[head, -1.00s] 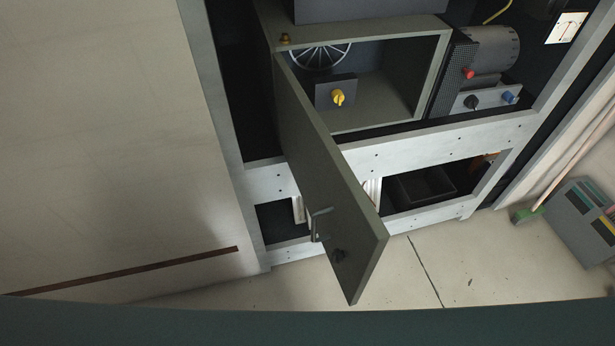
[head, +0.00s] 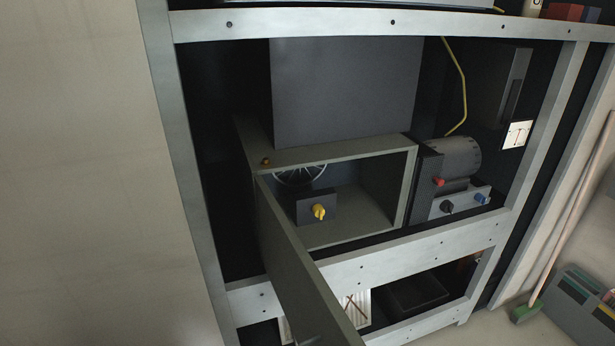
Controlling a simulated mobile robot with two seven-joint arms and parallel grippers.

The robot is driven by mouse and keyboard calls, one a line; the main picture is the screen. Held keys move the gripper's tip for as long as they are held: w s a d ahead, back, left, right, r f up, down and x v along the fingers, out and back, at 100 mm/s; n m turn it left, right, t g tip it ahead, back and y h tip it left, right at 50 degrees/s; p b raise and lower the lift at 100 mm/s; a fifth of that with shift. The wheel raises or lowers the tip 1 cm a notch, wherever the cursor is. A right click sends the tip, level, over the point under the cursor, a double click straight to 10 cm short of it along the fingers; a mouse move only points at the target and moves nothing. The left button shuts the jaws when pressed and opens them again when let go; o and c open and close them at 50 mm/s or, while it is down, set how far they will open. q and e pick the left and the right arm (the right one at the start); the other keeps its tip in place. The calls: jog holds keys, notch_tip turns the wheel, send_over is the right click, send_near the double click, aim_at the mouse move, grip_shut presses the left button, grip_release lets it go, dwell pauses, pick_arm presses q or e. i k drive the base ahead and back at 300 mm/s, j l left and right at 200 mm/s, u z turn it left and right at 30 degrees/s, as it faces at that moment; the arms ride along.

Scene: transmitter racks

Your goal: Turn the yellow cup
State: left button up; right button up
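The yellow cup (head: 319,211) is a small yellow knob-like piece on the front of a dark block (head: 303,208). The block sits inside an open grey-green box (head: 405,190) in the rack. The box's door (head: 293,265) stands open and swings out toward me on the left side of the opening. A spoked wheel (head: 300,174) shows behind the block, its lower part hidden. Neither of my grippers is in view.
A motor-like cylinder (head: 455,157) with red, black and blue knobs stands right of the box. The pale rack frame (head: 400,252) crosses below the opening. A broom (head: 527,311) and a grey bin (head: 580,312) stand at the lower right.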

aim_at(318, 209)
jog(key=l+u, duration=0.15)
jog(key=l, duration=1.1)
jog(key=l+u, duration=0.15)
jog(key=l, duration=0.75)
jog(key=i+l, duration=0.15)
jog(key=l, duration=0.15)
jog(key=i+l+u, duration=0.15)
jog(key=l, duration=0.45)
jog(key=i+l+u, duration=0.2)
jog(key=i+l, duration=0.4)
jog(key=l, duration=0.15)
